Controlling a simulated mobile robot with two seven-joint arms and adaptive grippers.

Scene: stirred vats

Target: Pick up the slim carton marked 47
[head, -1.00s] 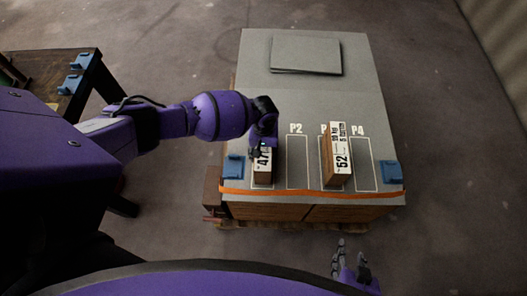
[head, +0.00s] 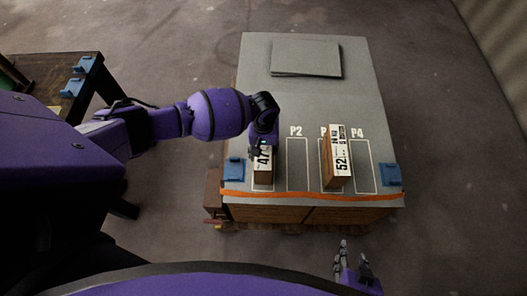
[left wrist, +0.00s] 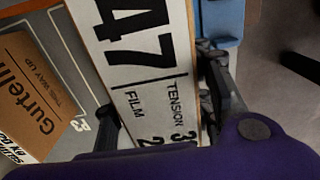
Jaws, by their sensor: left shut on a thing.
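The slim carton marked 47 (head: 263,177) stands at the left slot on the grey top of the stack, brown-sided with a white label. Its label fills the middle of the left wrist view (left wrist: 145,55), reading 47, TENSION and FILM. My left gripper (head: 262,146) is over the carton's far part, with a finger on each side of it, shut on it. I cannot tell whether the carton's base touches the surface. My right gripper (head: 353,268) is open and empty in front of the stack, at the bottom of the head view.
A carton marked 52 (head: 340,165) stands at P3; the P2 and P4 slots are empty. Blue brackets (head: 234,170) (head: 391,174) sit at the front corners, with an orange strap (head: 310,196) along the front edge. A grey sheet (head: 306,58) lies at the back. A dark table (head: 50,66) stands left.

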